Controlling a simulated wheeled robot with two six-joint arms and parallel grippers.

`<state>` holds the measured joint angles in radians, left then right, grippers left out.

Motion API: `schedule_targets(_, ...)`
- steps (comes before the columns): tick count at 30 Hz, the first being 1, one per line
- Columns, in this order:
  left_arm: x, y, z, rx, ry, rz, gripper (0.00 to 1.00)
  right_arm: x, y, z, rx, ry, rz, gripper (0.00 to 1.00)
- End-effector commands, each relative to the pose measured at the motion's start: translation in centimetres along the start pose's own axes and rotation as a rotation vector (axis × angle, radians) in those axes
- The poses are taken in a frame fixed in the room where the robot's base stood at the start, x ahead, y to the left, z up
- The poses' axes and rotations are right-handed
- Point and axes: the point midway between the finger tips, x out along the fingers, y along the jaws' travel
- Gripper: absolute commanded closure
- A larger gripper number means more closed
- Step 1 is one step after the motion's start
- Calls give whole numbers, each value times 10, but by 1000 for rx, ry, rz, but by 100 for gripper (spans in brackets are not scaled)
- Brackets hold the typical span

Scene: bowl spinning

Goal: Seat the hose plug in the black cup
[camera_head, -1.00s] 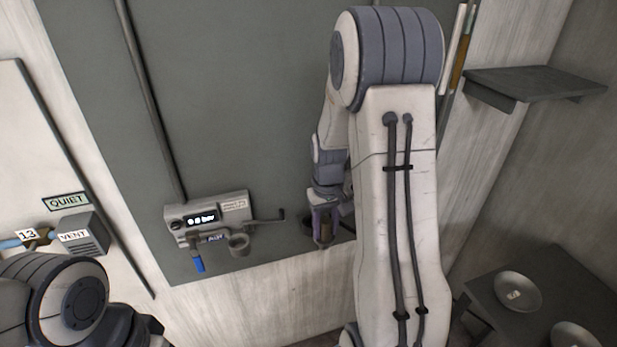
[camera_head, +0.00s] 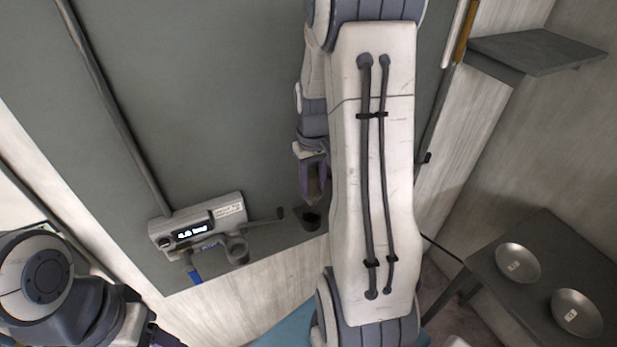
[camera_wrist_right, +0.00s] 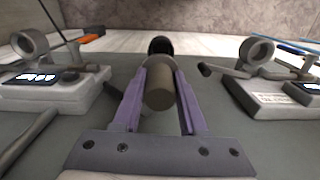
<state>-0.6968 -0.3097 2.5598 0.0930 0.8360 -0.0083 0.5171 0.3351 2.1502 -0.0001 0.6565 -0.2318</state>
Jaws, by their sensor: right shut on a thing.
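My right gripper (camera_head: 313,187) is shut on the hose plug, a tan-brown cylinder (camera_wrist_right: 159,88) between its purple fingers in the right wrist view. The black cup (camera_head: 309,219) is on the lower part of the grey wall panel, just below the fingertips in the head view. A round black shape, probably the cup (camera_wrist_right: 160,45), shows just beyond the plug in the wrist view. I cannot tell whether the plug touches or enters the cup. My left gripper is mostly cut off at the bottom left, with only a purple edge (camera_head: 168,340) showing.
A grey gauge box (camera_head: 228,210) with a lit display, a grey ring holder (camera_head: 237,247) and a blue-handled part (camera_head: 193,272) is on the panel left of the cup. A dark table (camera_head: 540,255) with two metal bowls stands at the lower right. A shelf (camera_head: 540,48) is at the upper right.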

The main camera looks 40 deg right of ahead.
Motion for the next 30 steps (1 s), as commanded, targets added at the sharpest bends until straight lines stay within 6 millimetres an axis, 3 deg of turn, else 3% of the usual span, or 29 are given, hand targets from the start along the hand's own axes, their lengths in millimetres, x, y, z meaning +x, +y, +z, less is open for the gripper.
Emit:
schedule_targets(17,39,-3,2,-5,0,0,43,42,0,0,1,0,0,100)
schedule_targets(30,56,-4,3,-9,0,0,43,70,1,0,2,0,0,100)
